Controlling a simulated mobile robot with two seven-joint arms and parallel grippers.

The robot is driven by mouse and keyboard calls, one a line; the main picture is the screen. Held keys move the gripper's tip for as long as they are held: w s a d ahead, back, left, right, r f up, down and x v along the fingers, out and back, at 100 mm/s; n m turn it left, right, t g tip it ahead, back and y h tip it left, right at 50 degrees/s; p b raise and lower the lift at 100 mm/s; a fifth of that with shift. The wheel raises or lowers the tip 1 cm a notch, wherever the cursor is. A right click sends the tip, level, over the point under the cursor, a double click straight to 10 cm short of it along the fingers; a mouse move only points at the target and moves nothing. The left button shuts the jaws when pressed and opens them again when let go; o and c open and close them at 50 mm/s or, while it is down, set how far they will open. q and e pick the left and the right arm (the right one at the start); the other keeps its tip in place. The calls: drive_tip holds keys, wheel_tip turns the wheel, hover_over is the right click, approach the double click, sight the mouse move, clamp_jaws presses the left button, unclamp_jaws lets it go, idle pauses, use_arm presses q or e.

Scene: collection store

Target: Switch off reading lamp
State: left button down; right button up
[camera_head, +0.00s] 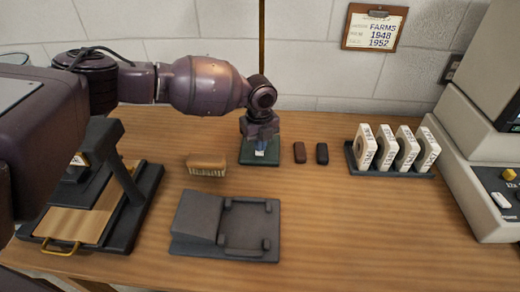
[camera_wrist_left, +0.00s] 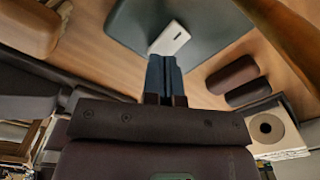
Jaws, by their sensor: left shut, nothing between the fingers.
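The reading lamp has a dark green base (camera_head: 246,160) on the table and a thin brass pole (camera_head: 262,30) rising behind my left arm; its shade is out of view. A white rocker switch (camera_head: 260,153) sits on the base. My left gripper (camera_head: 261,146) points down over the base, shut and empty, its tips close to the switch. In the left wrist view the shut fingers (camera_wrist_left: 164,72) end just short of the white switch (camera_wrist_left: 169,38); I cannot tell whether they touch it. My right gripper is in neither view.
A brush (camera_head: 207,164) lies left of the lamp base, and two small dark blocks (camera_head: 299,153) (camera_head: 322,153) lie right of it. A grey cradle (camera_head: 235,228) is in front. A rack with several labelled reels (camera_head: 365,147) stands right. A stand (camera_head: 140,190) is at left.

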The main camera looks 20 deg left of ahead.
use_arm(q)
drive_tip(key=shift+f, duration=0.95)
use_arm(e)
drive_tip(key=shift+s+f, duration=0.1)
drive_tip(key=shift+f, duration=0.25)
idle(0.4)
use_arm(q)
drive_tip(key=shift+r, duration=0.55)
drive_tip(key=shift+r+p, duration=1)
drive_tip(key=shift+r, duration=2)
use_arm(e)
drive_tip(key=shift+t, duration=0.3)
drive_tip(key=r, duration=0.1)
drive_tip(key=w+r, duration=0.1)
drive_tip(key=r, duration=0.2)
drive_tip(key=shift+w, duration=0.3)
use_arm(q)
drive_tip(key=shift+s+f, duration=0.1)
